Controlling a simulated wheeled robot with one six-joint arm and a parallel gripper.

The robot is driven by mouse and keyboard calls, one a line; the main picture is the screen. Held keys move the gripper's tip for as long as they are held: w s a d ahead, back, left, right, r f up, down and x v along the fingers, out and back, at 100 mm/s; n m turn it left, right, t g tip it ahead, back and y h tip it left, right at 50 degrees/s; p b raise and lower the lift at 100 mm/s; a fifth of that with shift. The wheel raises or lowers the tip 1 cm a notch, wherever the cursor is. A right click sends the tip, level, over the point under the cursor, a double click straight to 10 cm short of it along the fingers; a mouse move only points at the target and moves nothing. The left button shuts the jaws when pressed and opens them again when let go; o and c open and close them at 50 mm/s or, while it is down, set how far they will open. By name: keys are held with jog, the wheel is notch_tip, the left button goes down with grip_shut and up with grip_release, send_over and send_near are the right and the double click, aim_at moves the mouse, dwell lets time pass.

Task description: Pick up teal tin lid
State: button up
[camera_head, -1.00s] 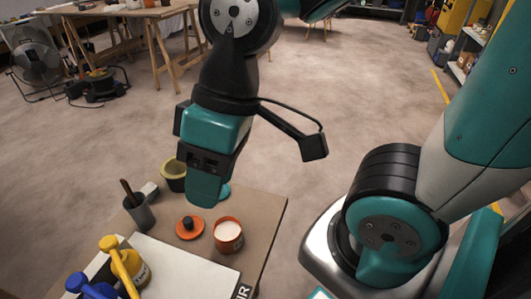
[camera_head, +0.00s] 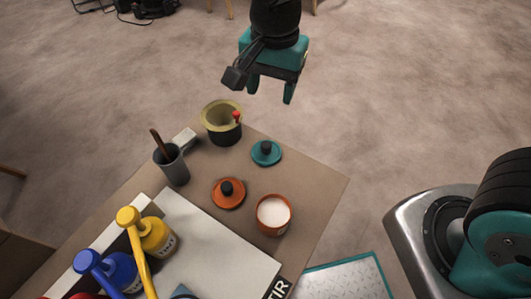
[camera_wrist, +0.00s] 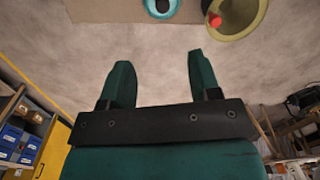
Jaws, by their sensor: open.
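The teal tin lid (camera_head: 266,153) is a round teal disc with a black knob. It lies flat on the table near its far right edge. In the wrist view the teal lid (camera_wrist: 161,6) shows at the top edge, partly cut off. My gripper (camera_head: 270,95) is open and empty, above and beyond the table's far edge, apart from the lid. In the wrist view my gripper's fingers (camera_wrist: 160,72) are spread with bare floor behind them.
An olive-rimmed pot (camera_head: 221,122) with a red-tipped item stands left of the lid. An orange lid (camera_head: 228,193) and an orange tin (camera_head: 273,214) of white contents are nearer. A grey cup (camera_head: 171,164) and yellow tool (camera_head: 145,236) stand left.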

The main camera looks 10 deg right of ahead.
jog(key=b, duration=0.3)
send_near(267, 144)
jog(key=shift+m, duration=0.4)
jog(key=f, duration=0.5)
jog(key=shift+a+f, duration=0.15)
jog(key=shift+a, duration=0.1)
notch_tip(267, 144, down, 5)
jog(key=shift+f+b, duration=0.15)
jog(key=shift+b, duration=0.75)
jog(key=c, duration=1)
